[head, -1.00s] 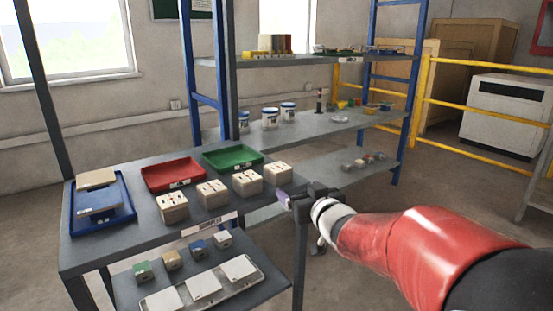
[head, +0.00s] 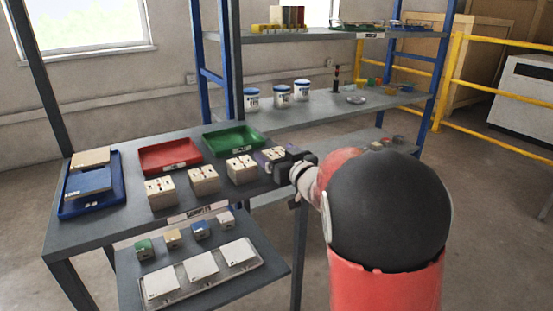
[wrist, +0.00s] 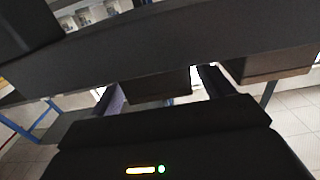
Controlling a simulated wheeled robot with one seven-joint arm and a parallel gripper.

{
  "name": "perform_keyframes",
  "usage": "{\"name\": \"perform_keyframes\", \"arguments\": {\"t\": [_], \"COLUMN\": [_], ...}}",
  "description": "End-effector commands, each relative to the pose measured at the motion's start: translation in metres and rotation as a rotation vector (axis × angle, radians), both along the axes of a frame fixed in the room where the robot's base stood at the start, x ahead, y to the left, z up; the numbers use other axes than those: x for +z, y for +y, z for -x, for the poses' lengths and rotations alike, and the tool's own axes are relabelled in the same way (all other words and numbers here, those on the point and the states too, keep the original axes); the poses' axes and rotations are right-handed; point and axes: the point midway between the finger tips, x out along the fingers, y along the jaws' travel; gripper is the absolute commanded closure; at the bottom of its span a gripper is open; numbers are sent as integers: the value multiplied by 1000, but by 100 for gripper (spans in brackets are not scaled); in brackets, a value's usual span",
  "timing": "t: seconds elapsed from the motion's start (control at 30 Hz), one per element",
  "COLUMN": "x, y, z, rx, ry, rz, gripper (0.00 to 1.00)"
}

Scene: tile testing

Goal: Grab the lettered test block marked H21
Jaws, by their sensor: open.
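Several small lettered blocks stand in a row on the lower shelf in the head view: a green block (head: 143,248), a yellow block (head: 173,238), a blue block (head: 200,229) and a pale block (head: 225,219). Their markings are too small to read, so I cannot tell which is H21. My gripper (head: 268,157) is at the right end of the upper bench, beside the rightmost beige box (head: 241,169), above and right of the small blocks. It also shows in the wrist view (wrist: 160,92), open, with nothing between its fingers.
The upper bench (head: 112,224) holds more beige boxes (head: 161,193), a red tray (head: 170,157), a green tray (head: 232,142) and a blue tray (head: 119,190). A tray of white tiles (head: 202,267) lies in front of the small blocks. A rack (head: 315,115) stands behind.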

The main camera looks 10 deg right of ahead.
Motion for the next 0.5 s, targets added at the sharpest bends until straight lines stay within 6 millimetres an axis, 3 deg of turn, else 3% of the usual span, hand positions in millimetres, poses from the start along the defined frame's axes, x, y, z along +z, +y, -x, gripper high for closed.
{"name": "perform_keyframes", "arguments": {"t": [0.27,0.5], "x": [0,0], "y": [2,2], "z": [-5,-5], "rx": [-1,-1], "ry": [-1,-1], "rz": [-1,-1], "gripper": [20,49]}}
